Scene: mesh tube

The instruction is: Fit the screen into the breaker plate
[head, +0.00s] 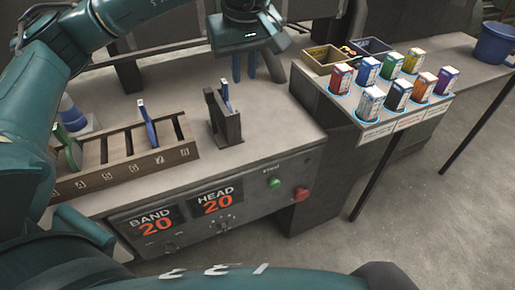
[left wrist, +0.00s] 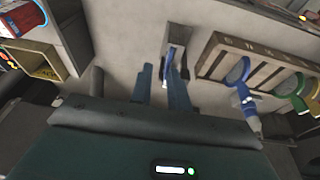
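A dark wooden stand (head: 231,130) on the bench holds an upright blue piece with a pale tip (head: 226,92). The blue piece also shows in the left wrist view (left wrist: 168,68). A slotted wooden rack (head: 118,168) to its left holds an upright blue piece (head: 149,124) and a green round piece (head: 68,152). I cannot tell which piece is the screen or the breaker plate. My left gripper (head: 245,67) is above the bench, behind and right of the stand. Its fingers (left wrist: 161,88) are apart with nothing gripped between them. My right gripper is out of view.
The bench front has BAND and HEAD displays reading 20, a green button (head: 274,183) and a red button (head: 301,194). Several colored boxes (head: 397,93) stand on a side shelf, with a wooden bin (head: 323,59) behind. A blue bucket (head: 495,43) is far right.

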